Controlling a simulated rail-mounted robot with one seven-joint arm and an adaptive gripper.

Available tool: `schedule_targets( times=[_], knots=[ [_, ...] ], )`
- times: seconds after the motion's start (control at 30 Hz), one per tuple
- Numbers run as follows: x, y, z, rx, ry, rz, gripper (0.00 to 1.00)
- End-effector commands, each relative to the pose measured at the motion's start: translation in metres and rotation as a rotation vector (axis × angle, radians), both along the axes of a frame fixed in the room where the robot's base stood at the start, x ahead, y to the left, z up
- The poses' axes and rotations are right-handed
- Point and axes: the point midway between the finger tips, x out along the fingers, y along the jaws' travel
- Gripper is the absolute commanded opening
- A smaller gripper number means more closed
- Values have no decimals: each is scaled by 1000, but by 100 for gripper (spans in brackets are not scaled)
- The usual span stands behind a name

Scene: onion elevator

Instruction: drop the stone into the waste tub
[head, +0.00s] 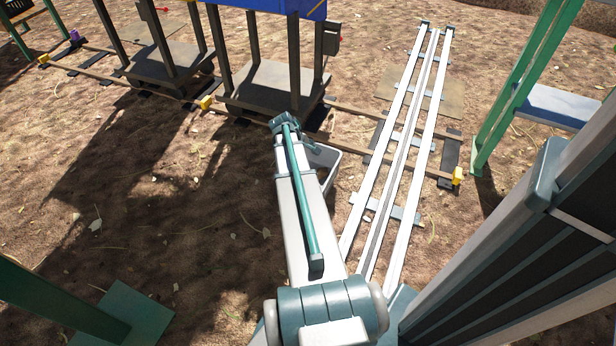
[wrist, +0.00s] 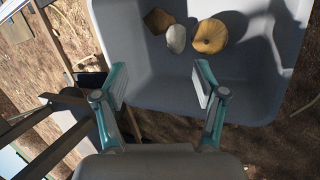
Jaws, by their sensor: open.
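The grey waste tub (wrist: 132,55) fills the upper part of the wrist view. In the head view the tub (head: 325,158) is partly hidden behind my arm. A pale grey stone (wrist: 176,39) lies inside the tub, between a brown lump (wrist: 158,21) and a round yellow-brown onion-like thing (wrist: 210,36). My gripper (wrist: 161,85) is open above the tub, with nothing between its fingers. The stone is apart from both fingers, further up in the picture. In the head view my arm hides the gripper.
White rails (head: 398,130) run just right of the tub. A dark-legged stand with a flat base (head: 272,85) is behind it to the left. A green frame with a bluish-white shelf (head: 548,105) stands at right. Bare ground lies open at left.

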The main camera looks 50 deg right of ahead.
Motion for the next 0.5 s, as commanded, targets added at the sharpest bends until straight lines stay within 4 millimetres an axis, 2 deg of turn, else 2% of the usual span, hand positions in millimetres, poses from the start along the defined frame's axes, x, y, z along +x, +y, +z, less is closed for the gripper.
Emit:
schedule_targets(
  times=[0.03, 0.2, 0.33, 0.5],
  knots=[
    [1, 6, 11, -1, -1, 2, 71],
    [5, 19, 40, -2, -2, 1, 71],
    [7, 27, 58, -2, -1, 2, 71],
    [9, 33, 70, 0, 0, 0, 71]
  ],
)
